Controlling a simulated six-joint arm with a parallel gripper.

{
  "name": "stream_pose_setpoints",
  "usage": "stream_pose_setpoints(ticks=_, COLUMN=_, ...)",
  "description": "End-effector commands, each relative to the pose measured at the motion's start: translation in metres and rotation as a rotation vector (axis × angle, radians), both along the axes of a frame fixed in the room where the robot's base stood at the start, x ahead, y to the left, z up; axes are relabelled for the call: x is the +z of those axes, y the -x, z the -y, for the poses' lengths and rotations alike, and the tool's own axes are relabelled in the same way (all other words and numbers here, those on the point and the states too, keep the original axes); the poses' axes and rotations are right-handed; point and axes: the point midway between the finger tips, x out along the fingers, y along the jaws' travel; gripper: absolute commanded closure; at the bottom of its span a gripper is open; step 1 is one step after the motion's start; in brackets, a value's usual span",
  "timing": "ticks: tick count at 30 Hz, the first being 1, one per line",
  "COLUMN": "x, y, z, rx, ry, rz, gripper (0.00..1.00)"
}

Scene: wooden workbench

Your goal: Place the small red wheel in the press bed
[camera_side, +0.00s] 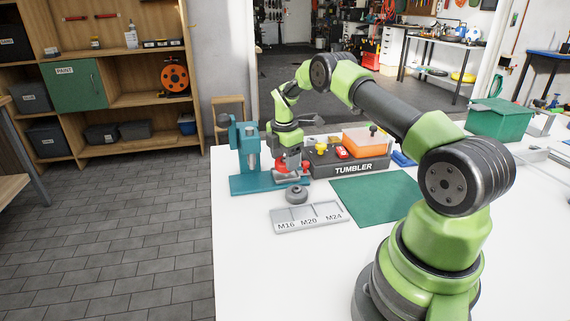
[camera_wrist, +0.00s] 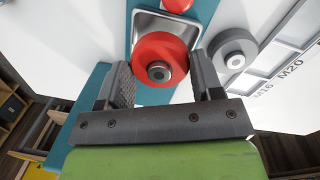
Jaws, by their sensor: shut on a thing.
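The small red wheel (camera_wrist: 148,48), with a grey hub, sits between the two fingers of my gripper (camera_wrist: 162,72) in the wrist view. My gripper is shut on it. Behind the wheel, a silver-rimmed tray (camera_wrist: 140,20) lies on a teal plate, and the wheel overlaps it in the picture. In the side view the teal press (camera_side: 246,150) stands at the bench's far left corner, with its base plate (camera_side: 250,185) beneath. My gripper (camera_side: 288,166) is low beside the press column there. I cannot tell whether the wheel touches the tray.
A grey wheel (camera_wrist: 231,48) lies right of my gripper; it also shows in front of the press (camera_side: 297,195). A grey M16/M20/M24 rack (camera_side: 309,217), a green mat (camera_side: 375,195) and the dark tumbler box (camera_side: 345,168) are nearby. Another red part (camera_wrist: 178,4) shows at the wrist view's top.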

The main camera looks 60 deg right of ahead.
Motion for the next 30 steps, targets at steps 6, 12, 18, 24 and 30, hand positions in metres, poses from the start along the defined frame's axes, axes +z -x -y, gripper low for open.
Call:
stream_pose_setpoints(ticks=6, x=-0.019, y=0.000, z=0.000, rx=0.000, ry=0.002, rz=0.001, gripper=0.65)
stream_pose_setpoints(ticks=12, x=-0.019, y=0.000, z=0.000, rx=-0.001, ry=0.000, rz=0.001, gripper=0.65)
stream_pose_setpoints(ticks=18, x=-0.022, y=0.000, z=0.000, rx=-0.001, ry=0.000, rz=0.001, gripper=0.21)
stream_pose_setpoints(ticks=24, x=-0.021, y=0.000, z=0.000, rx=-0.001, ry=0.000, rz=0.000, gripper=0.14)
stream_pose_setpoints(ticks=30, x=-0.015, y=0.000, z=0.000, rx=-0.001, ry=0.001, rz=0.002, gripper=0.14)
